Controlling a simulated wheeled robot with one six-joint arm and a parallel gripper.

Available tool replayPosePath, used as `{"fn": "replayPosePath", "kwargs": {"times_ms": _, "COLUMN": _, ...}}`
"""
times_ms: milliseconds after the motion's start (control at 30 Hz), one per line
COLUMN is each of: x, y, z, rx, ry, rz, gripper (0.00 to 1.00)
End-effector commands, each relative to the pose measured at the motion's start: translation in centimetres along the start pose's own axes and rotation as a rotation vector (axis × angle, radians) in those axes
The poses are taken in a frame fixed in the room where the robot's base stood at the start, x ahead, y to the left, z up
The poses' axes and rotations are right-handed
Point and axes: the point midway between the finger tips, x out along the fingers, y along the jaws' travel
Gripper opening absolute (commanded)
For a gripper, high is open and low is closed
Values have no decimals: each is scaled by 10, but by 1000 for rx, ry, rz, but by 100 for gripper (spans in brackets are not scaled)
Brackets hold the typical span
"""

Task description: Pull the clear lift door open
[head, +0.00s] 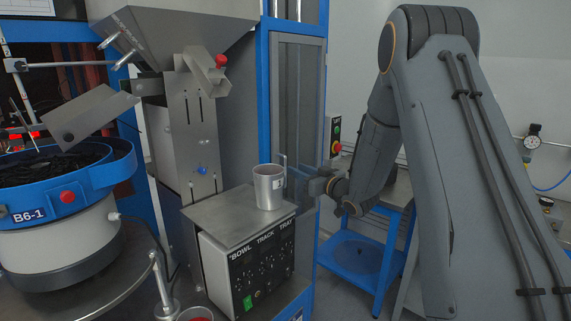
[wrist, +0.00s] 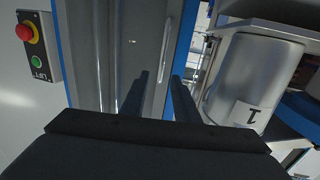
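The clear lift door (head: 297,95) is a tall see-through panel in a blue frame, behind the metal mug in the head view. It looks closed. In the wrist view the door (wrist: 130,35) fills the upper middle, with a slim upright silver handle (wrist: 163,45) on it. My gripper (head: 293,183) is at the door's lower part, right of the mug. In the wrist view its two dark fingers (wrist: 160,80) are apart, with nothing seen held. The handle lines up with the gap, just past the fingertips; whether it is touched I cannot tell.
The metal mug (head: 269,187) stands on a grey control box (head: 225,215), close to my gripper; it shows large, labelled 1, in the wrist view (wrist: 250,80). A lift button box (head: 335,137) is on the right. A blue stand (head: 350,250) stands below my arm.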

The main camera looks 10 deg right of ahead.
Motion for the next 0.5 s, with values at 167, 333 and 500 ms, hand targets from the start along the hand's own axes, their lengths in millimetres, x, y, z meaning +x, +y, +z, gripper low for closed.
{"fn": "replayPosePath", "kwargs": {"times_ms": 167, "x": 15, "y": -2, "z": -2, "rx": 1, "ry": 18, "rz": -16, "gripper": 28}}
{"fn": "replayPosePath", "kwargs": {"times_ms": 333, "x": 42, "y": -2, "z": -4, "rx": 1, "ry": 17, "rz": -15, "gripper": 28}}
{"fn": "replayPosePath", "kwargs": {"times_ms": 500, "x": 64, "y": -2, "z": -3, "rx": 1, "ry": 16, "rz": -13, "gripper": 28}}
